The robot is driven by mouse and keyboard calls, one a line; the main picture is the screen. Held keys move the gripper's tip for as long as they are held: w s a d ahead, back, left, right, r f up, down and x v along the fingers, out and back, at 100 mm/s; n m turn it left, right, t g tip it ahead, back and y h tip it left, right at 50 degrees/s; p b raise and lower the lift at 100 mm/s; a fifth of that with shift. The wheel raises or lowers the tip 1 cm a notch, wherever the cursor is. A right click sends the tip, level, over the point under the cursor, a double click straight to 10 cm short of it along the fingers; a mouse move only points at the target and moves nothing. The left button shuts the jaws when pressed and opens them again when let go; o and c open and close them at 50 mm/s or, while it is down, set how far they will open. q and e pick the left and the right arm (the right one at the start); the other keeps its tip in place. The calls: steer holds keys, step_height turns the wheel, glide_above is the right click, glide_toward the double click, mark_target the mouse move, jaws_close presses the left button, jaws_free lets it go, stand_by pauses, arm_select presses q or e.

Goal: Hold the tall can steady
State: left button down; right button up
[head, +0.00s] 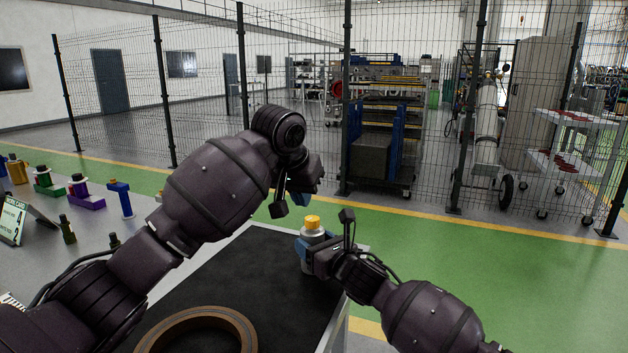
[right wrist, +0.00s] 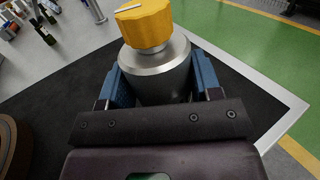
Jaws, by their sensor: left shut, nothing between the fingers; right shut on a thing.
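The tall can (head: 312,238) is a silver-grey cylinder with a yellow cap. It stands upright near the far right corner of the black-topped table (head: 230,275). In the right wrist view the can (right wrist: 158,72) sits between the blue finger pads, with its yellow cap (right wrist: 145,24) above them. My right gripper (head: 308,254) is shut on the can's body, one pad at each side. The can's base is hidden by the gripper. My left gripper (head: 297,195) is shut and empty, above and beyond the can, apart from it; its fingertips are partly hidden by its own wrist.
A brown ring (head: 197,322) lies at the table's near edge. On the left, a grey surface holds a blue part (head: 121,198), a purple part (head: 84,196), small dark bottles and a sign (head: 12,222). A wire fence stands behind a green floor strip.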

steer(key=shift+f, duration=0.2)
steer(key=o, duration=1)
steer(key=shift+o, duration=0.4)
steer(key=shift+r, duration=0.15)
